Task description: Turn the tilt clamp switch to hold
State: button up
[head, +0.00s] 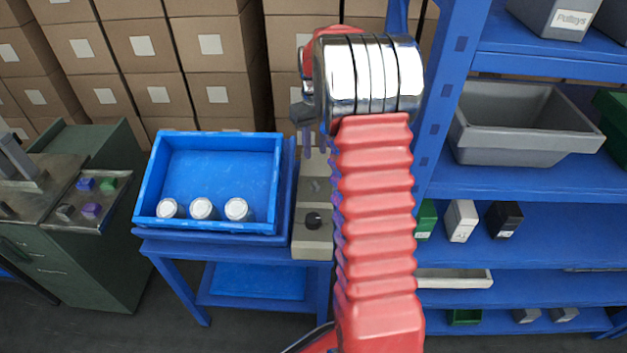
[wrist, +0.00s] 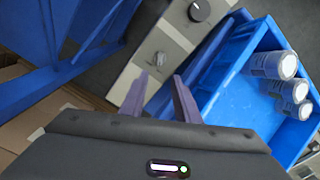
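A beige control box (head: 312,245) stands right of the blue tray. It carries a black round knob (head: 313,220) and, farther back, a small grey switch (head: 314,186). In the wrist view the grey switch (wrist: 158,60) lies just ahead of my fingertips, and the black knob (wrist: 200,10) is farther off at the top. I cannot read any label that tells which is the tilt clamp switch or its position. My gripper (wrist: 160,80) is open, its two purple fingers apart with nothing between them. In the head view my gripper (head: 314,152) hangs above the box's far end.
The blue tray (head: 222,226) beside the box holds three white-capped canisters (head: 203,208). A blue shelf rack (head: 540,185) with bins stands close on the right. A green machine cabinet (head: 75,260) is at left, and stacked cartons (head: 140,45) fill the back.

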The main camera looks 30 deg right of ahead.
aim_at(315, 183)
notch_tip(315, 183, down, 13)
jog(key=shift+f, duration=0.2)
dwell(0.4)
